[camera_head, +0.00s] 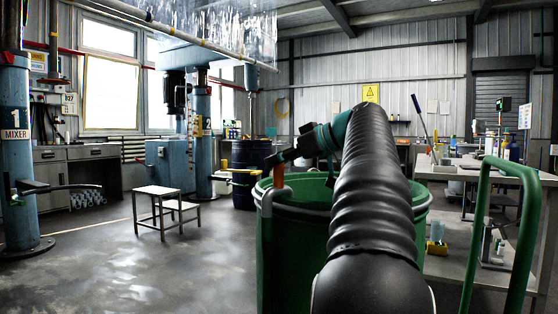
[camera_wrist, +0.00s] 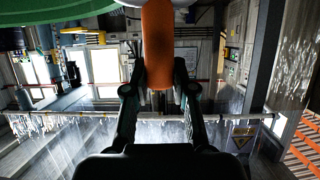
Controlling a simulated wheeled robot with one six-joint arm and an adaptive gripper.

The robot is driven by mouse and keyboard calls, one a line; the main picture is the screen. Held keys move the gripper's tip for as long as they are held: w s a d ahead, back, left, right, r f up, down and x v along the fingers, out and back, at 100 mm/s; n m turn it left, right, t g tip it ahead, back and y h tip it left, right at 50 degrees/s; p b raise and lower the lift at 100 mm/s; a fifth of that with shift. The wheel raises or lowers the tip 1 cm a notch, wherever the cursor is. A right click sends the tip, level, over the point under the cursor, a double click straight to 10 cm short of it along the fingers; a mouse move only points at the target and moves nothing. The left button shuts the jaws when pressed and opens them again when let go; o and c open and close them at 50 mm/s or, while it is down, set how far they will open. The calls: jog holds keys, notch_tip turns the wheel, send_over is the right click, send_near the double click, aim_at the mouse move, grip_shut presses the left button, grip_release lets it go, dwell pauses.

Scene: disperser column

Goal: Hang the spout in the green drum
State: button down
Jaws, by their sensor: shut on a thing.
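The green drum (camera_head: 300,260) stands open-topped in front of me, partly hidden behind my arm. My gripper (camera_head: 281,160) is at the left part of its rim, shut on the orange-brown spout (camera_head: 278,178). The spout hangs upright below the fingers, close to the rim. Whether it touches or hooks over the rim I cannot tell. In the wrist view the spout (camera_wrist: 158,45) is an orange cylinder between the two fingers of my gripper (camera_wrist: 158,88). The green drum's edge (camera_wrist: 60,12) shows at the upper left there.
A green tubular handle frame (camera_head: 530,200) rises at the right, near a workbench (camera_head: 520,177). A small stool (camera_head: 157,193) stands on open floor at the left. Dark blue drums (camera_head: 250,160) and blue mixer columns (camera_head: 15,150) stand farther back.

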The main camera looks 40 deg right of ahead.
jog(key=c, duration=0.9)
grip_release()
jog(key=v, duration=1.2)
